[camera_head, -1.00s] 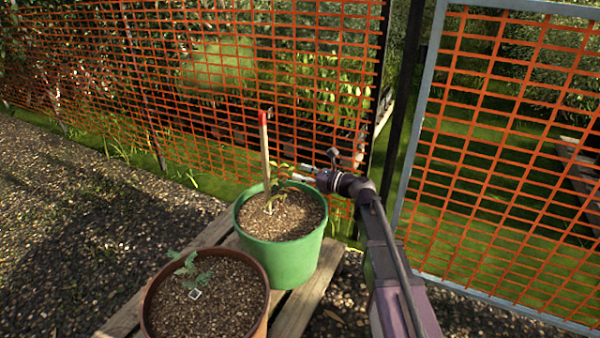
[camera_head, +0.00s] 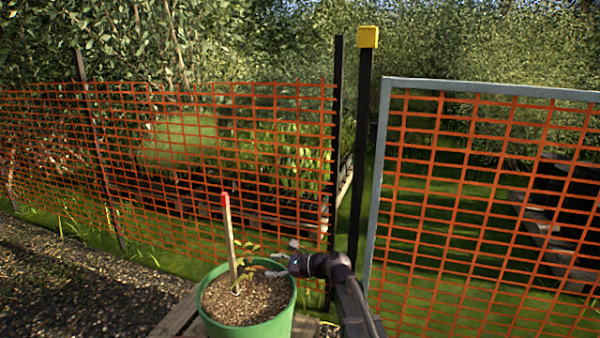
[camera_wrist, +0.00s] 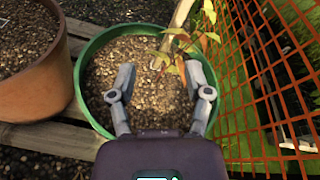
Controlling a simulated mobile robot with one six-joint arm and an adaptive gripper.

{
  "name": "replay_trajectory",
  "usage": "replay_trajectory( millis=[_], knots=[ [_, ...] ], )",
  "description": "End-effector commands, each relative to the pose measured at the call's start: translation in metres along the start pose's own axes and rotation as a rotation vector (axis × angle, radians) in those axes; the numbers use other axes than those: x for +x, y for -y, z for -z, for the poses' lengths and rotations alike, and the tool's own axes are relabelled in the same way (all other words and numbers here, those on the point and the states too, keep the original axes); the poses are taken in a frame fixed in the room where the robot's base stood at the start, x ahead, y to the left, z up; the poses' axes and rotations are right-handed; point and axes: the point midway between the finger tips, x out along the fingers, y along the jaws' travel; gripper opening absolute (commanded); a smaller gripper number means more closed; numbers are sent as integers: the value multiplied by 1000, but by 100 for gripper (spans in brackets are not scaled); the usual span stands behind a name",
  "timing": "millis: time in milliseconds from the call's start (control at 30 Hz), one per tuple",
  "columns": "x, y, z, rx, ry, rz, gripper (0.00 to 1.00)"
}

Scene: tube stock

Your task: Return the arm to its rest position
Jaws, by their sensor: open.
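My gripper (camera_wrist: 163,98) is open and empty in the wrist view, its two grey fingers spread over the soil of the green pot (camera_wrist: 88,50). A small plant (camera_wrist: 178,50) and a wooden stake (camera_wrist: 180,17) stand in that pot, just beyond the fingers. In the head view my gripper (camera_head: 277,266) is at the right side of the green pot (camera_head: 278,325), near the plant (camera_head: 246,250) and the red-tipped stake (camera_head: 228,235). I cannot tell whether a finger touches the plant. My arm reaches up from the bottom edge.
A terracotta pot (camera_wrist: 45,90) stands beside the green pot on wooden slats (camera_wrist: 60,138). An orange mesh fence (camera_head: 200,150) runs close behind, and a grey-framed mesh gate (camera_head: 376,190) stands at the right. A black post with a yellow cap (camera_head: 368,37) stands between them.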

Motion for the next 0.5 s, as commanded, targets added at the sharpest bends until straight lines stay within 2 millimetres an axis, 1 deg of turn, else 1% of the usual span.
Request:
replay_trajectory(
  millis=[33,167,267,467,500],
  knots=[
    [-11,-9,-2,-72,-46,-24,64],
    [-33,-30,11,-283,-173,-117,64],
    [-53,-46,21,-436,-264,-203,64],
    [-100,-75,39,-717,-423,-414,64],
    [-111,-81,42,-768,-451,-463,64]
  ],
)
